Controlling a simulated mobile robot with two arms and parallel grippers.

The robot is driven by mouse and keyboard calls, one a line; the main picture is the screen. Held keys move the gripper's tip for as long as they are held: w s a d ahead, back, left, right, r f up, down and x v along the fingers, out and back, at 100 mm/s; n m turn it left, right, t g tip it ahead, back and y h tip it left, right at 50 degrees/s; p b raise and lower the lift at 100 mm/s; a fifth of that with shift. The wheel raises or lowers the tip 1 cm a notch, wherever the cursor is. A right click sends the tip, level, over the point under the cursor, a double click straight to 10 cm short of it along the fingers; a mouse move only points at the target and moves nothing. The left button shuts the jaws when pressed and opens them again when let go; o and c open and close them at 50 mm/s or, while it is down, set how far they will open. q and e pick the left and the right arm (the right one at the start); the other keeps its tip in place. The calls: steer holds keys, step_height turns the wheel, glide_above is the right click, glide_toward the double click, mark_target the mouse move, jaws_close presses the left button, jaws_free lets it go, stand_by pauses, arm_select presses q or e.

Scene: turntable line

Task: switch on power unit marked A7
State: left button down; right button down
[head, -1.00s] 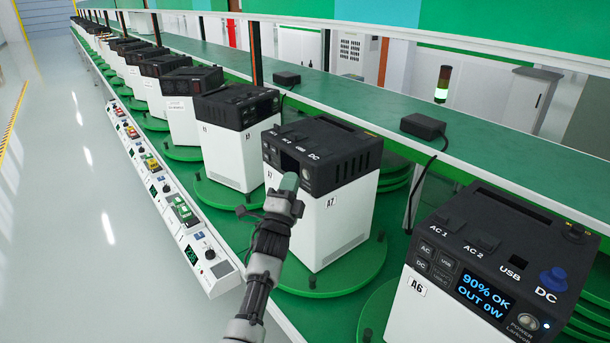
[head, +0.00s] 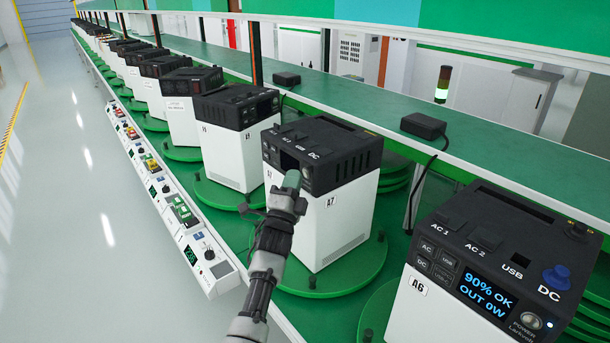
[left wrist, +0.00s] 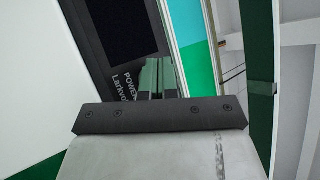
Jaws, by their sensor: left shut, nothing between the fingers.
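The power unit marked A7 (head: 345,228) has a white body and a black top, and stands on a green turntable (head: 345,283). Its front display is dark, partly behind my gripper in the head view. My left gripper (head: 292,179) is shut and empty, its fingertips at A7's black front panel beside the round power button (head: 306,172). In the left wrist view the closed fingers (left wrist: 157,78) are by the POWER lettering on the black panel (left wrist: 105,60), and the dark screen is above left. I cannot tell whether they touch the button. My right gripper is out of view.
Unit A6 (head: 408,305) stands at the near right with a lit screen reading 90% OK, OUT 0W. Several similar units recede at the far left. A sloped control rail (head: 207,270) runs along the line's left edge. A green shelf (head: 365,107) runs behind the units.

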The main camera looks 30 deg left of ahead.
arm_select(q)
steer(key=shift+w+d+b, duration=0.1)
steer(key=shift+w+b, duration=0.2)
steer(key=shift+b, duration=0.1)
stand_by(0.3)
steer(key=shift+s, duration=0.2)
steer(key=shift+s+a+p, duration=0.25)
steer(key=shift+s+p, duration=0.1)
steer(key=shift+s, duration=0.2)
steer(key=shift+s+a+p, duration=0.35)
steer(key=shift+s, duration=0.4)
steer(key=shift+s+a+p, duration=0.3)
steer(key=shift+s+p, duration=0.1)
steer(key=shift+s, duration=0.4)
steer(key=shift+s+a+p, duration=0.35)
steer(key=shift+s, duration=0.4)
steer(key=shift+f, duration=0.1)
